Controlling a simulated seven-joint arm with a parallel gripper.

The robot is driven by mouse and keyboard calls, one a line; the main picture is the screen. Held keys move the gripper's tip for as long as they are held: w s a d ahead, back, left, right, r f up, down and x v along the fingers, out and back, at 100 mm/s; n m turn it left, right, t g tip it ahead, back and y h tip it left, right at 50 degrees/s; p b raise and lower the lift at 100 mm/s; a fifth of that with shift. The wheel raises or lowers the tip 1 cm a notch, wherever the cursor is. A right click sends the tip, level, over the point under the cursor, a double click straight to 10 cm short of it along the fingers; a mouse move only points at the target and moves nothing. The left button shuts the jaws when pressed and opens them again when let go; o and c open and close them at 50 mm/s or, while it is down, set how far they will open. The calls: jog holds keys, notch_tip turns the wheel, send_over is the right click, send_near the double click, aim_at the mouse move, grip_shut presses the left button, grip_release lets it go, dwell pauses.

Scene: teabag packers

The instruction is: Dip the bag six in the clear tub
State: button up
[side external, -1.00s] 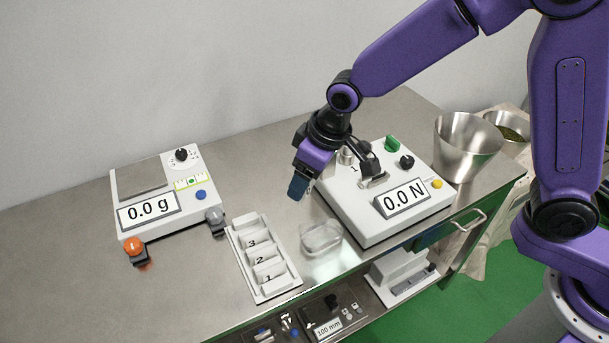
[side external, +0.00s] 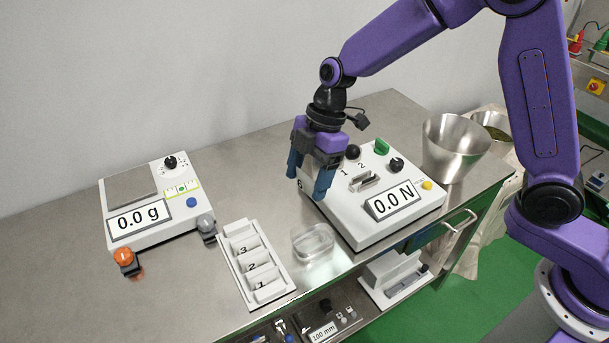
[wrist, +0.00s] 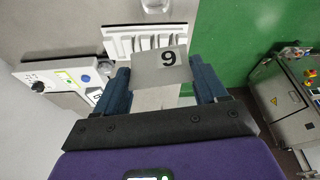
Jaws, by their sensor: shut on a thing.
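My gripper (side external: 309,180) is shut on a pale bag (side external: 306,183), held in the air between its two blue fingers. In the wrist view the bag (wrist: 160,72) hangs between the fingertips (wrist: 160,76), its printed digit reading like a 9 from there, which is a 6 turned over. The clear tub (side external: 313,243) stands on the steel bench near its front edge, below and slightly right of the gripper and apart from the bag. Part of the tub shows at the top edge of the wrist view (wrist: 155,5). Its contents are hard to make out.
A white numbered rack (side external: 240,285) stands left of the tub. A force tester (side external: 375,226) reading 0.0 N stands close on the right. A scale (side external: 150,232) reading 0.0 g is at the left, with orange and grey knobs before it. A steel bucket (side external: 455,150) is back right.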

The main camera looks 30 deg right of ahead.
aim_at(314, 226)
jog(key=n, duration=0.2)
jog(key=n+g, duration=0.1)
jog(key=shift+d+n, duration=0.25)
jog(key=shift+n, duration=0.15)
jog(key=n+h, duration=0.1)
jog(key=n, duration=0.3)
jog(key=n+g+h, duration=0.1)
jog(key=n, duration=0.3)
jog(key=d+n+g+h, duration=0.1)
jog(key=n, duration=0.3)
jog(key=shift+r+n+h, duration=0.4)
jog(key=shift+o, duration=0.2)
jog(key=shift+f, duration=8.6)
jog(key=shift+r, duration=0.1)
